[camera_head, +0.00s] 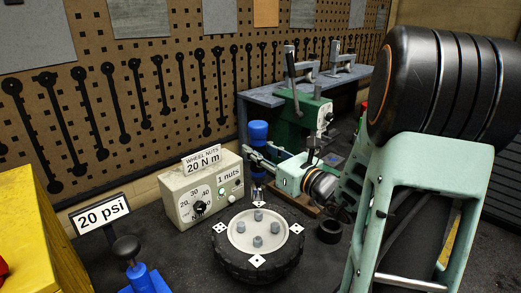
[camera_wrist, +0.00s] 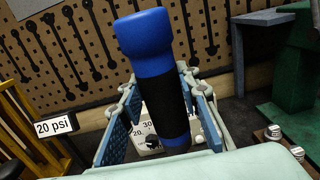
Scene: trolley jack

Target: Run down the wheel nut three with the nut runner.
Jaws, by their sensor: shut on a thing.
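My gripper (camera_head: 262,158) is shut on the nut runner (camera_head: 258,133), a blue and black cylinder held roughly upright. In the wrist view the gripper (camera_wrist: 162,115) has its blue pads on both sides of the nut runner's black grip (camera_wrist: 160,100). The wheel (camera_head: 230,262) lies flat on the bench, with several grey nuts (camera_head: 258,241) on its pale hub. A grey metal end, seemingly the runner's socket (camera_head: 258,192), shows near the wheel's far edge, above or behind it; I cannot tell its height.
The beige controller (camera_head: 186,199) reads "20 N m" and "1 nuts", left of the wheel. A "20 psi" sign (camera_head: 102,214) and blue stand (camera_head: 145,278) are at front left. A black ring (camera_head: 329,231) lies right of the wheel. A green machine (camera_head: 300,115) stands behind.

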